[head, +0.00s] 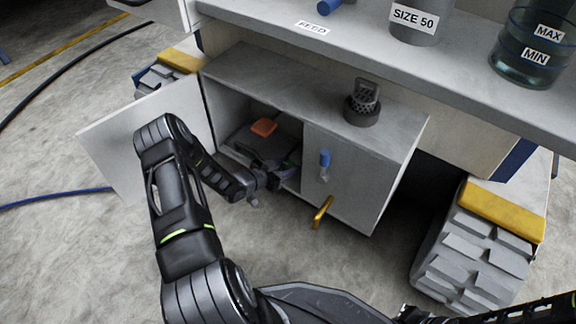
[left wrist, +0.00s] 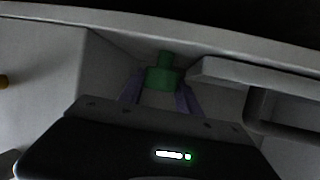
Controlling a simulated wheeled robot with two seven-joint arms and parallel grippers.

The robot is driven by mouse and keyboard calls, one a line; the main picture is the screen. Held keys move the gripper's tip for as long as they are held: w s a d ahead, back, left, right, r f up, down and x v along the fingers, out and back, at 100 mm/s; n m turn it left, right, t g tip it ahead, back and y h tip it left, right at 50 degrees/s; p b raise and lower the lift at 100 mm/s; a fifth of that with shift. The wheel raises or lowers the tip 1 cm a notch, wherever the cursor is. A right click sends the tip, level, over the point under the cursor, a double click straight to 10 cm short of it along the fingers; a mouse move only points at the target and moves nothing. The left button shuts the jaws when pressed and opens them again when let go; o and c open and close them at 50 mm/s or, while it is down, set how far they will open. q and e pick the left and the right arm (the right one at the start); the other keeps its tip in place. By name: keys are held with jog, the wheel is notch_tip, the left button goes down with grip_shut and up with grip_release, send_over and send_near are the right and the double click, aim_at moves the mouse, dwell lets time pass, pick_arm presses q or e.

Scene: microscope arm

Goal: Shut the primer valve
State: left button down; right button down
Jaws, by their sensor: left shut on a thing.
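My left arm reaches into the open cabinet (head: 262,83) under the bench, and my left gripper (head: 279,180) is just inside its opening, partly hidden by the wrist in the head view. In the left wrist view a green knob-like part (left wrist: 162,77) with a narrower stem sits between the two fingers of my left gripper (left wrist: 161,98). The fingers are closed on it. I cannot tell from its look alone whether it is the primer valve. My right gripper does not show.
The left cabinet door (head: 105,145) stands open. The right door (head: 340,180) has a blue handle (head: 325,158) and a yellow lever (head: 322,212). An orange item (head: 264,127) lies inside the cabinet.

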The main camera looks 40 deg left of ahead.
pick_arm(q)
jog(key=shift+m+h, duration=0.5)
jog(key=shift+h, duration=0.1)
jog(key=c, duration=0.8)
grip_release()
jog(key=shift+c, duration=0.2)
jog(key=p+v, duration=0.3)
jog(key=v, duration=0.4)
jog(key=shift+s+r, duration=0.25)
jog(key=shift+s, duration=0.05)
